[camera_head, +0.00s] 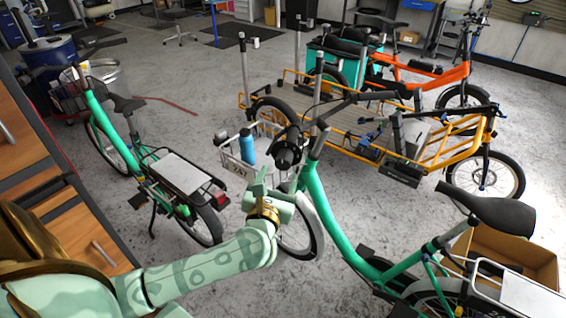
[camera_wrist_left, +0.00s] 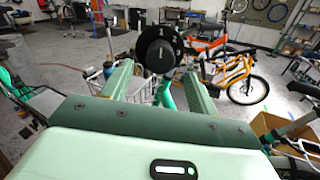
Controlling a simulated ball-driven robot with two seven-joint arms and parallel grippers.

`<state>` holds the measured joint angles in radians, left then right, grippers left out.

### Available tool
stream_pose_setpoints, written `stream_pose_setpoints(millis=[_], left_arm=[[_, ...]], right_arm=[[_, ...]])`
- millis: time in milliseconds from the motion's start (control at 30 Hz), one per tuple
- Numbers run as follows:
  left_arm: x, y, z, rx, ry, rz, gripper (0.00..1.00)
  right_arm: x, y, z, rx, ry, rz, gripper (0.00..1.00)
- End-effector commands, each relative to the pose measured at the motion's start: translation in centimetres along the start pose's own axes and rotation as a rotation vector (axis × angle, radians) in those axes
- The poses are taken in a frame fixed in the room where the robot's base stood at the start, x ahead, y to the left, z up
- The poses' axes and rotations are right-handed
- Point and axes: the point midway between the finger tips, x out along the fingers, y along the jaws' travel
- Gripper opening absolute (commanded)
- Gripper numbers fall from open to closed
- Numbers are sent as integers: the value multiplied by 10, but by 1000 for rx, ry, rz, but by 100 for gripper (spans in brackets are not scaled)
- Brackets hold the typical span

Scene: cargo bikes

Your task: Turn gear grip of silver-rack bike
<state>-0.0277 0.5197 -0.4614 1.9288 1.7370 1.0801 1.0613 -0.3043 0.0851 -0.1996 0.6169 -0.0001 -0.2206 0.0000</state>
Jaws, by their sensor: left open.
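The green bike (camera_head: 355,262) in the foreground has a silver rack (camera_head: 530,296) at lower right. Its black gear grip (camera_head: 288,156) is at the near end of the handlebar. In the left wrist view the grip (camera_wrist_left: 159,49) faces me end-on, with a white "1" and other markings on its collar. My left gripper (camera_head: 272,184) is just below and in front of the grip in the head view. Its two pale green fingers (camera_wrist_left: 158,72) are spread apart with the grip ahead between their tips. I cannot tell whether they touch it. My right gripper is not in view.
A white basket (camera_head: 238,172) with a blue bottle (camera_head: 247,147) is on the bike's front. Another green bike (camera_head: 118,143) stands at left, beside wooden drawers (camera_head: 62,222). Yellow (camera_head: 440,150) and orange (camera_head: 425,75) cargo bikes stand behind. A cardboard box (camera_head: 505,252) is at right.

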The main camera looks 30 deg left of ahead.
Motion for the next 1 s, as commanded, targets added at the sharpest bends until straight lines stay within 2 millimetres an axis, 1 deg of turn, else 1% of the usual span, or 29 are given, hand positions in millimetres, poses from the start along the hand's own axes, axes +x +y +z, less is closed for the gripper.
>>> stream_pose_setpoints(millis=[33, 100, 200, 300, 433, 667, 700, 767, 800, 833, 867, 1000], left_arm=[[12, 0, 1, 1, -3, 1, 59], [27, 0, 0, 1, -2, 1, 59], [43, 0, 0, 2, -2, 1, 59], [54, 0, 0, 2, -1, 1, 59], [60, 0, 0, 2, 0, 0, 59], [61, 0, 0, 2, 0, -1, 59], [61, 0, 0, 2, 0, -1, 54], [61, 0, 0, 2, 0, -1, 37], [60, 0, 0, 2, 0, -1, 26], [60, 0, 0, 2, 0, 0, 18], [60, 0, 0, 2, 0, 0, 14], [60, 0, 0, 3, 0, 0, 15]], right_arm=[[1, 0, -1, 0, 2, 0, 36], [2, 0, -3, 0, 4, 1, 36], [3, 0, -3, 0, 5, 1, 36], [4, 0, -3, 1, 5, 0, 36], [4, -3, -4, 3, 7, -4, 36], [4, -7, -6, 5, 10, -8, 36], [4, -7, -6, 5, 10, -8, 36], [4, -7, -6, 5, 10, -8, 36], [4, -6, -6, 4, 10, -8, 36], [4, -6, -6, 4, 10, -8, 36], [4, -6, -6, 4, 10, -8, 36], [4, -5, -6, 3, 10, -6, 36]])
